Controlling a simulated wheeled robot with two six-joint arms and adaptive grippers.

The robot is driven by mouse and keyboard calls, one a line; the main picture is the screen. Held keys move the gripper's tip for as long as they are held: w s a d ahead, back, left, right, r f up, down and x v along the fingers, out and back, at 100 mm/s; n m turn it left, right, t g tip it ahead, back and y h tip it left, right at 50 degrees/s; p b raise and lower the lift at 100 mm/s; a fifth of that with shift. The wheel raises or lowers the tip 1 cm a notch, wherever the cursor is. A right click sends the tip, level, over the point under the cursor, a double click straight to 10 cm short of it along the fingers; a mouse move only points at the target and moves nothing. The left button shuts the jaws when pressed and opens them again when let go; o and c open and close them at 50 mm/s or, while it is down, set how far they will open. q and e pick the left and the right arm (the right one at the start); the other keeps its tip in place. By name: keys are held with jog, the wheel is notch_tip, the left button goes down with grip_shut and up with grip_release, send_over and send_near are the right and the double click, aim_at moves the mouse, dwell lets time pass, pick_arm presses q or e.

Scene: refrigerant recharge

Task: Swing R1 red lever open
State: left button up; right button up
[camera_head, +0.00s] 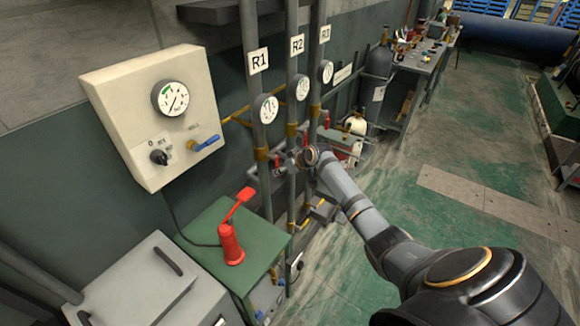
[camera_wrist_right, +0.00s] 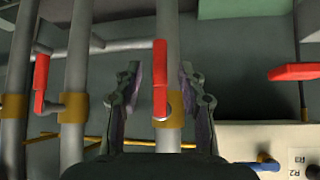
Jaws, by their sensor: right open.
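The R1 pipe (camera_head: 253,95) carries a label and a gauge in the head view. In the right wrist view, the R1 red lever (camera_wrist_right: 160,75) lies along its pipe (camera_wrist_right: 168,22), pivoting near a brass-coloured collar. My right gripper (camera_wrist_right: 160,66) is open, with one finger on each side of the lever. A gap shows between the lever and each finger. In the head view my right arm reaches to the pipes, and its wrist mostly hides the fingers. My left gripper is not in view.
The R2 red lever (camera_wrist_right: 41,85) is left of my fingers in the wrist view. A white gauge box (camera_head: 150,110) with a blue-handled valve (camera_head: 204,144) is on the wall. A red tool (camera_head: 232,240) stands on a green cabinet (camera_head: 205,272).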

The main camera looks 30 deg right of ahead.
jog(key=a+v, duration=0.1)
jog(key=v, duration=0.6)
jog(key=shift+d, duration=0.45)
jog(key=shift+s, duration=0.1)
jog(key=s+d+f+m+g+h, duration=0.1)
jog(key=s+f, duration=0.5)
jog(key=f, duration=0.5)
jog(key=s+f+m+g+h, duration=0.15)
jog(key=s+f, duration=0.45)
jog(key=f, duration=0.6)
jog(key=s+d+f+m+g, duration=0.1)
jog(key=s+f, duration=0.5)
jog(key=f, duration=0.5)
jog(key=s+a+f+g, duration=0.1)
jog(key=s+a+f, duration=0.3)
jog(key=s, duration=0.7)
jog(key=s+a+f+n+g, duration=0.1)
jog(key=s+a+f, duration=0.3)
jog(key=s, duration=0.7)
jog(key=s+a+f+g, duration=0.2)
jog(key=s+a+f, duration=0.2)
jog(key=s+f, duration=0.4)
jog(key=s, duration=0.4)
jog(key=shift+n, duration=0.35)
jog(key=shift+w+a, duration=0.1)
